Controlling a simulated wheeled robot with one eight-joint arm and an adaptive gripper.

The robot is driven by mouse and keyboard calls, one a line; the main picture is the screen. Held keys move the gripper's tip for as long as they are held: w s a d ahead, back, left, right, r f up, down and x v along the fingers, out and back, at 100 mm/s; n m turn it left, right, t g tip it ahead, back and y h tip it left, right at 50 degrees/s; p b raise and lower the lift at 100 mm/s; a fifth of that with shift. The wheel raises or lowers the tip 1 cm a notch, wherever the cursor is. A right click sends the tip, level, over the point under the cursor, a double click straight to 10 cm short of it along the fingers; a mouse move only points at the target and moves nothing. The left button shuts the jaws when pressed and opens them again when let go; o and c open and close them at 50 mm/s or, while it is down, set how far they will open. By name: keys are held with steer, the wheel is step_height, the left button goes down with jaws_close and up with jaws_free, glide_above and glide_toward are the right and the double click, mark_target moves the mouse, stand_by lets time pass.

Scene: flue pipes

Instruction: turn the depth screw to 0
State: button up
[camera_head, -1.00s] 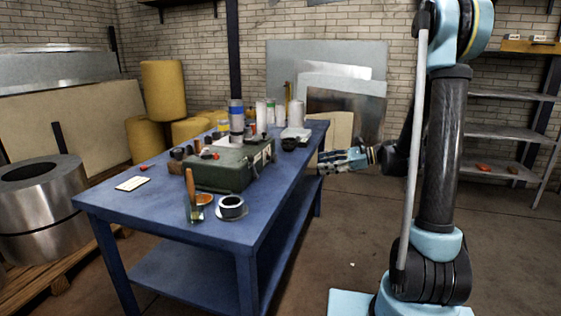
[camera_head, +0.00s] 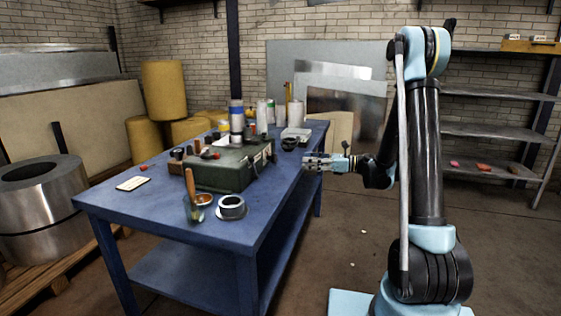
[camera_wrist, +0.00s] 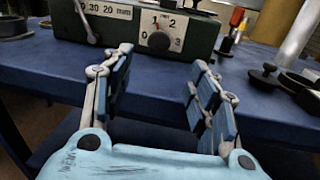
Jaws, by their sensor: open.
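The green machine (camera_head: 222,174) sits on the blue table. In the wrist view its front face (camera_wrist: 215,38) shows a white plate (camera_wrist: 162,30) marked 0, 1, 2 and 3. The dark round knob of the depth screw (camera_wrist: 158,42) is at its middle; its pointer appears to aim upward, but the exact reading is too small to tell. My gripper (camera_wrist: 161,60) is open and empty, its fingers apart in front of and below the knob, not touching it. In the head view my gripper (camera_head: 307,163) is at the table's right edge, beside the machine.
A lever (camera_wrist: 86,22) hangs beside a 30-20-mm scale left of the knob. Dark round parts (camera_wrist: 280,78) lie on the table at right, with several cylinders behind. A cup with a wooden-handled tool (camera_head: 193,205) and a metal ring (camera_head: 232,207) stand near the table's front.

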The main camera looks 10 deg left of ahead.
mark_target(276, 158)
steer(key=a, duration=1.2)
steer(key=shift+s+a, duration=0.1)
steer(key=shift+s, duration=0.15)
steer(key=c, duration=1.1)
